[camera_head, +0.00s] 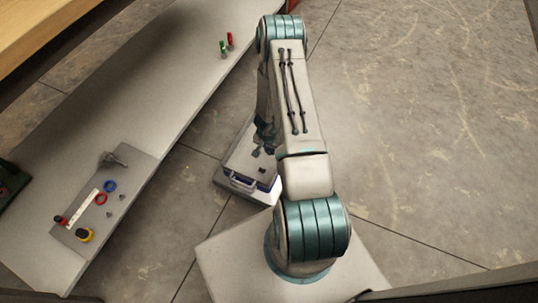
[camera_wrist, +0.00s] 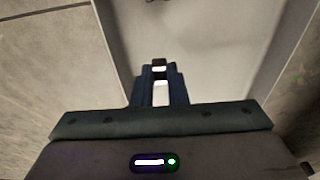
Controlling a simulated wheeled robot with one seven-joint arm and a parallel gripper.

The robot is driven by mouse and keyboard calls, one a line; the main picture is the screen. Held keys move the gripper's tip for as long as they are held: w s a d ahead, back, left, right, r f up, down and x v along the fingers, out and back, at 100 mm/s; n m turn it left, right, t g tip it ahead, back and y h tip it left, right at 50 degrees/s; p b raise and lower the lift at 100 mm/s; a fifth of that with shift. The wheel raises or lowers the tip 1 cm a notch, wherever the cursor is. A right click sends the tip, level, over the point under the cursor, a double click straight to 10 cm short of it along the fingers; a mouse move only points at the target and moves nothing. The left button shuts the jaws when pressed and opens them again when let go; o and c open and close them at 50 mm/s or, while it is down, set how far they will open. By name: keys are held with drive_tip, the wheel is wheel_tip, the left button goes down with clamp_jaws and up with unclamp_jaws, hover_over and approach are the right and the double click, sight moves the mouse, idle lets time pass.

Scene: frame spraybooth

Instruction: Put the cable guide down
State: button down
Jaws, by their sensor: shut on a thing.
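My gripper (camera_wrist: 160,74) shows in the wrist view with its two dark fingers close together. It is shut on a small dark piece, the cable guide (camera_wrist: 159,62), at the fingertips. Only a little of the guide shows, and its full shape cannot be made out. White gaps show between the fingers. In the head view my arm is folded downward, and its dark end is partly hidden beside the upper arm. The cable guide cannot be made out there.
A long grey bench (camera_head: 135,75) runs along the left. A grey board (camera_head: 128,180) on it carries rings, a white strip and several small parts. Red and green pieces (camera_head: 226,44) stand at its far end. A handled box (camera_head: 236,186) sits below my arm. The bench middle is clear.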

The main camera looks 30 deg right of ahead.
sight(269, 151)
drive_tip(key=shift+w+f, duration=0.15)
drive_tip(key=shift+w, duration=0.05)
drive_tip(key=shift+a+f+b, duration=0.1)
drive_tip(key=shift+f+b, duration=0.95)
drive_tip(key=shift+f, duration=0.9)
drive_tip(key=shift+f, duration=0.1)
drive_tip(key=c, duration=1.4)
unclamp_jaws()
drive_tip(key=shift+c, duration=0.2)
